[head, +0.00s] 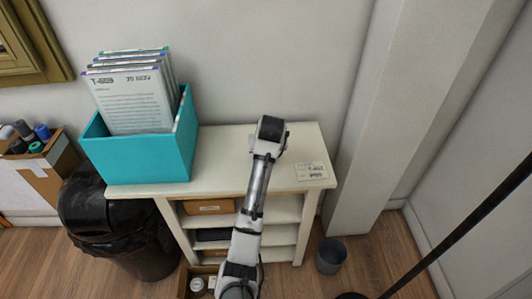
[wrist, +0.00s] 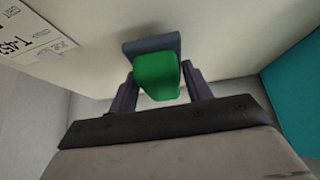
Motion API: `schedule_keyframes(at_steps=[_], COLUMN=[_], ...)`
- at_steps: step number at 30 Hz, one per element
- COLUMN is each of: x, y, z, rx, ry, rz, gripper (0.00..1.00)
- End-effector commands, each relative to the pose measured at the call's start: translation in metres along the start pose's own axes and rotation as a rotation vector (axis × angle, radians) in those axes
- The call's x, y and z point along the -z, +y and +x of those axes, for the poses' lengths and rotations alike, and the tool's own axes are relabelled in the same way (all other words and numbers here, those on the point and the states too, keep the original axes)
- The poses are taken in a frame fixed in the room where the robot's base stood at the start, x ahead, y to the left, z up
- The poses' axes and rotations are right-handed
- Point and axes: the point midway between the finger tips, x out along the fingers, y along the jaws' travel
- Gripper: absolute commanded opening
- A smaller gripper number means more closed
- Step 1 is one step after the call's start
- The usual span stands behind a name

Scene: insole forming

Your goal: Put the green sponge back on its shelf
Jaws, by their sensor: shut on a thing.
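The green sponge (wrist: 157,76) sits between the two fingers of my gripper (wrist: 160,88) in the wrist view, and the fingers are shut on it. A dark grey bar (wrist: 152,44) lies just beyond the sponge; I cannot tell whether it touches it. The white shelf unit (head: 225,152) stands against the wall in the head view. My arm reaches up over its front to above its top, between the teal box and a label card (head: 311,171). My fingers and the sponge are hidden in the head view.
A teal box (head: 145,155) with upright papers stands on the left of the unit's top. Cardboard boxes (head: 208,206) sit in the compartments below. A black bin (head: 120,235) stands left, a small grey bucket (head: 330,256) right. A pillar rises at the right.

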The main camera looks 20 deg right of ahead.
Motion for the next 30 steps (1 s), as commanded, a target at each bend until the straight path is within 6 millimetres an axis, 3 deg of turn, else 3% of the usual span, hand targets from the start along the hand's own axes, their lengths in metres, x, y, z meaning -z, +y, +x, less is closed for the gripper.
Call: schedule_keyframes(at_steps=[6, 17, 18, 22, 30], x=[-0.014, -0.016, -0.016, -0.016, -0.015], y=[0.0, 0.0, 0.0, 0.0, 0.0], z=[0.021, 0.025, 0.025, 0.024, 0.024], rx=[0.001, 0.0, 0.0, 0.0, 0.0], ry=[-0.002, -0.001, -0.001, -0.001, -0.001], rz=[0.0, 0.0, 0.0, 0.0, 0.0], gripper=[0.28, 0.28, 0.52, 0.69, 0.71])
